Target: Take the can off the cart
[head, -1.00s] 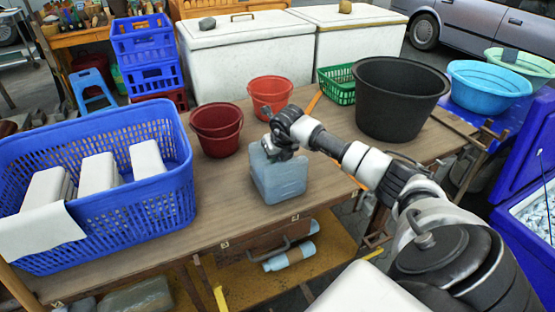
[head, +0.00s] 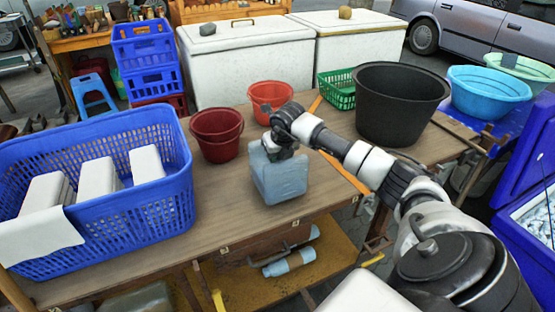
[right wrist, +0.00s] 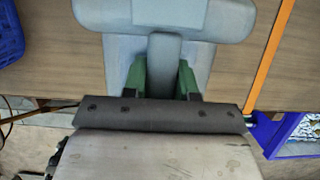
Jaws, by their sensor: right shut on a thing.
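The can (head: 279,180) is a blue-grey jerrycan, upright over the wooden top of the cart (head: 228,208), in the middle of the head view. My right gripper (head: 279,150) reaches it from the right and is shut on its top. In the right wrist view the green fingers of my right gripper (right wrist: 162,78) sit on both sides of the handle of the can (right wrist: 215,65). I cannot tell whether its base touches the cart top. My left gripper is not in view.
A blue basket (head: 120,212) with white blocks stands left on the cart. Red buckets (head: 217,140) stand behind the can, a black tub (head: 385,110) and green basket (head: 335,90) at the back right. An orange bar (head: 345,172) lies right of the can. A blue cooler (head: 520,185) is far right.

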